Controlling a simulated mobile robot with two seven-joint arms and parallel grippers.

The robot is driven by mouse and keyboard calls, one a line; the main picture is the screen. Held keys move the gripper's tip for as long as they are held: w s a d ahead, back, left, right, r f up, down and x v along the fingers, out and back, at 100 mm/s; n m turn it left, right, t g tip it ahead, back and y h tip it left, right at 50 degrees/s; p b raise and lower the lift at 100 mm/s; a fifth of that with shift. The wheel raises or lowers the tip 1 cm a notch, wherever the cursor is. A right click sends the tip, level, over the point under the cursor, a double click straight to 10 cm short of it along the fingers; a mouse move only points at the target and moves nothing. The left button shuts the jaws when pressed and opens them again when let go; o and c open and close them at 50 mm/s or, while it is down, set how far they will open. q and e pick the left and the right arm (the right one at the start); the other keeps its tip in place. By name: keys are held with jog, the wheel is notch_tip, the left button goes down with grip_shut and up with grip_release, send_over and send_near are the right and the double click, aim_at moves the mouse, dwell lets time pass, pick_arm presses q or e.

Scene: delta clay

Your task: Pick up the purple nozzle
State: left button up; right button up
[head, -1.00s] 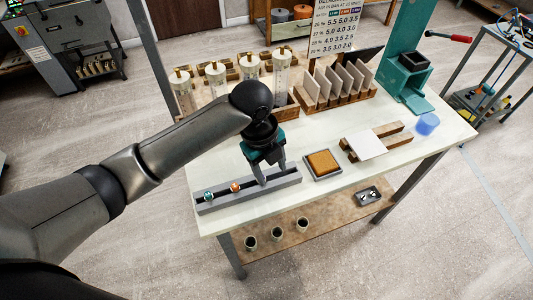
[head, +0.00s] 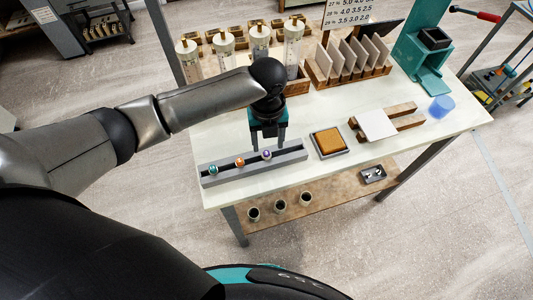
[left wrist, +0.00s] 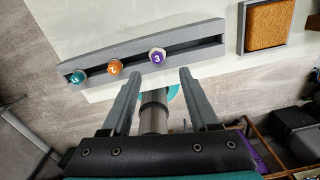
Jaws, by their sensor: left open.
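The purple nozzle (head: 266,154), marked 3, stands in the slot of a grey rail (head: 290,155) near the table's front edge. It also shows in the left wrist view (left wrist: 157,55), beyond the fingertips and between their lines. An orange nozzle (head: 240,162) and a teal nozzle (head: 213,169) stand to its left in the same slot. My left gripper (head: 268,147) is open and empty, with its fingers pointing down close to the purple nozzle. In the left wrist view my left gripper (left wrist: 158,75) shows both fingers apart with nothing between them. My right gripper is not in view.
A framed brown pad (head: 329,141) lies right of the rail. Wooden blocks with a white plate (head: 379,124) and a blue cup (head: 441,106) are farther right. Clear cylinders (head: 293,48) and a rack of tiles (head: 345,60) stand behind. Bare tabletop lies between.

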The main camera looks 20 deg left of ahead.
aim_at(266, 153)
pick_arm(q)
jog(key=shift+w+a+f, duration=0.15)
jog(key=shift+a+f, duration=0.05)
jog(key=shift+f, duration=1.1)
jog(key=shift+w+a+f, duration=0.15)
jog(key=shift+f, duration=1.15)
grip_shut()
